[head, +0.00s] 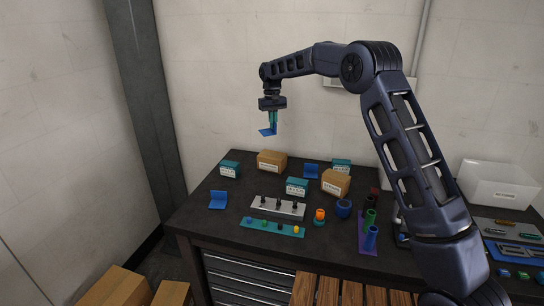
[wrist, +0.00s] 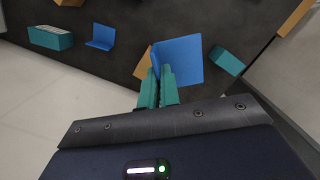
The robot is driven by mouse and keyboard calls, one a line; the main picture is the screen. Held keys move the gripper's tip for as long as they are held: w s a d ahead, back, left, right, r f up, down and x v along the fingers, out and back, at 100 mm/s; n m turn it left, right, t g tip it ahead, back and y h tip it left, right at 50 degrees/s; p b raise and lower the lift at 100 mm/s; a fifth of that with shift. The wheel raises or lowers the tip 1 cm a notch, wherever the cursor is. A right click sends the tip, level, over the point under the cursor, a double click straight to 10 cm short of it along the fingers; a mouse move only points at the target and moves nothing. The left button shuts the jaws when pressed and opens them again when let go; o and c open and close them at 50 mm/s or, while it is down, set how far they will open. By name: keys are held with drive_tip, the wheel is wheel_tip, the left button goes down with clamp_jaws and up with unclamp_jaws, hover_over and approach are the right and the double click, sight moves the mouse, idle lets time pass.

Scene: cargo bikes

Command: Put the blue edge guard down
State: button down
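A blue edge guard (head: 266,132), an L-shaped piece, is held by my gripper (head: 272,120) in the air above the back left of the dark table. In the wrist view the blue edge guard (wrist: 181,60) stands out from between the teal fingertips of my gripper (wrist: 157,78), which are closed on one of its flanges. A second blue edge guard (head: 218,200) lies on the table's left side. A third blue edge guard (head: 311,171) rests at the back between boxes.
The dark table (head: 222,233) carries teal boxes (head: 229,169) and cardboard boxes (head: 272,161). A grey peg rack (head: 278,207), a teal strip (head: 272,228), and a purple holder with coloured cups (head: 369,232) stand nearer the front. A clear bin (head: 498,185) is at right. Bare table shows around the left edge guard.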

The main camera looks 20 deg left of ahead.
drive_tip(key=w+d+r+m, duration=0.3)
drive_tip(key=w+r+m, duration=0.15)
drive_tip(key=m, duration=0.25)
hover_over(282, 160)
drive_tip(key=shift+m+y, duration=0.3)
drive_tip(key=shift+y, duration=0.1)
drive_tip(key=f, duration=2)
drive_tip(key=shift+w+a+f, duration=0.1)
drive_tip(key=shift+w+f, duration=0.25)
drive_tip(key=shift+w, duration=0.05)
drive_tip(key=shift+f, duration=0.15)
drive_tip(key=c, duration=1.6)
unclamp_jaws()
